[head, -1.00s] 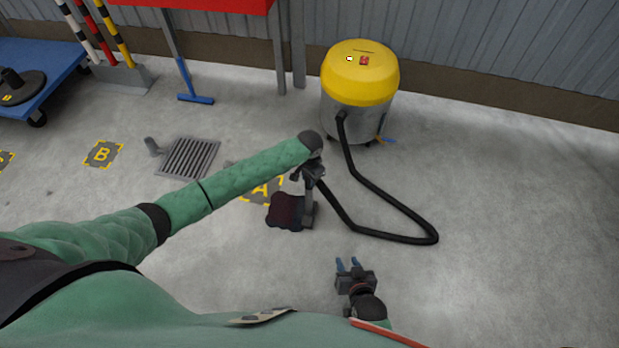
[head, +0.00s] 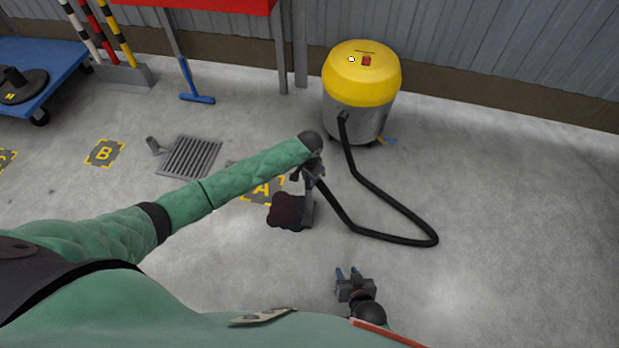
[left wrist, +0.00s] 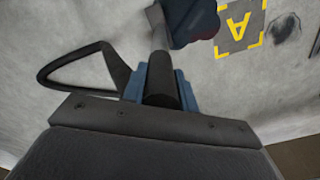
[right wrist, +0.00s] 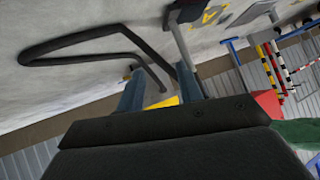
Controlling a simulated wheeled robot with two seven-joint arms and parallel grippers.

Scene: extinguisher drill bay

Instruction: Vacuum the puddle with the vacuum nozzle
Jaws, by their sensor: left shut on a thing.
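The puddle (head: 286,212) is a dark red-black patch on the floor, just below floor marking A. The vacuum nozzle (head: 308,206) is a grey wand standing at the puddle's right edge; I cannot tell whether its foot touches the liquid. My left gripper (head: 311,176) is shut on the nozzle's upper part. In the left wrist view the dark nozzle handle (left wrist: 162,80) sits between blue fingers, and the puddle (left wrist: 193,22) shows beyond it. My right gripper (head: 347,272) is open and empty, low over bare floor. Its parted fingers (right wrist: 160,92) show in the right wrist view.
The yellow-topped vacuum (head: 360,85) stands by the wall. Its black hose (head: 395,205) loops over the floor to the nozzle. A floor grate (head: 190,156), marking B (head: 104,153) and a blue cart (head: 35,75) lie left. The right-hand floor is clear.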

